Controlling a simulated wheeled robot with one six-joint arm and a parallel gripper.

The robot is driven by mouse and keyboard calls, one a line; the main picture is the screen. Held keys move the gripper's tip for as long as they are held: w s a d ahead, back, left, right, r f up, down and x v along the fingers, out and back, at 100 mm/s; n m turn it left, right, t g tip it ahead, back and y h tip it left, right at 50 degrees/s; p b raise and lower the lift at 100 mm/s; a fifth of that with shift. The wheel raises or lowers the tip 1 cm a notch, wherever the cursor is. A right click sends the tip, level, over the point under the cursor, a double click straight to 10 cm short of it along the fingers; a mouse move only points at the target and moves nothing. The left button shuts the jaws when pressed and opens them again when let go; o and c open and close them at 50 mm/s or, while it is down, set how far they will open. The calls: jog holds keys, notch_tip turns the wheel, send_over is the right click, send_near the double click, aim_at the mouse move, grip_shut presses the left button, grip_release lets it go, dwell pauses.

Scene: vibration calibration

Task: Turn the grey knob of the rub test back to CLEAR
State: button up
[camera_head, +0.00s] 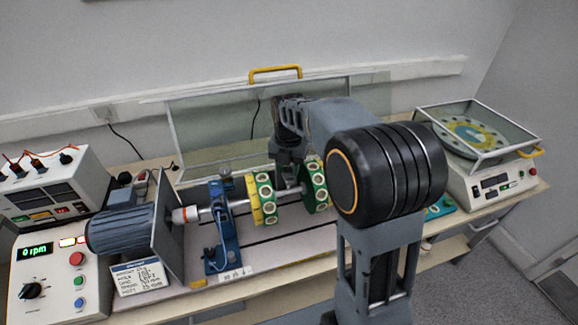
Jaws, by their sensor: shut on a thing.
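My gripper (288,172) is at the middle of the rotor rig, pointing down behind the shaft between two green discs. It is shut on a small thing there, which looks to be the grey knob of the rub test. The fingers and my arm hide the knob and any CLEAR mark, so I cannot tell which way it is turned. The left green disc (264,198) with a yellow rim and the right green disc (313,187) sit on the grey shaft (239,204).
A grey motor (130,229) and blue bearing stand (222,240) are left of the discs. A clear cover with a yellow handle (274,70) stands raised behind. The control box (50,275) reads 0 rpm. A covered balance machine (484,180) stands right. My arm hides the rig's right part.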

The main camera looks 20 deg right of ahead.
aim_at(289, 168)
jog(key=o, duration=0.9)
notch_tip(289, 168, up, 14)
jog(key=shift+f, duration=0.1)
dwell(0.5)
